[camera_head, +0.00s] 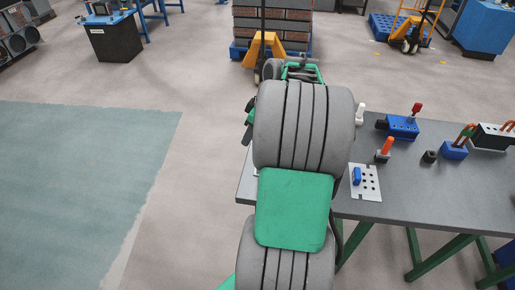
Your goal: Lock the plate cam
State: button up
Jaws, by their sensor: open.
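A light metal plate with rows of holes (367,187) lies at the left end of the grey table, just right of my arm. A small upright blue lever (357,176) stands on it; this looks like the plate cam. Part of the plate's left side is close to my arm. My gripper (247,133) shows only as small dark and green parts at the left edge of my arm, apart from the plate. Most of it is hidden behind the arm. It is open, and I see nothing held in it.
The table's front is clear.

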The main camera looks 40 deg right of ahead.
jog(key=s+d+f, duration=0.2)
jog(key=d, duration=0.3)
jog(key=shift+n, duration=0.4)
jog(key=x, duration=0.4)
jog(key=p+x, duration=0.1)
jog(key=x, duration=0.2)
jog(key=shift+w+a+f, duration=0.2)
jog(key=shift+w+a, duration=0.05)
jog(key=shift+w, duration=0.1)
grip_shut()
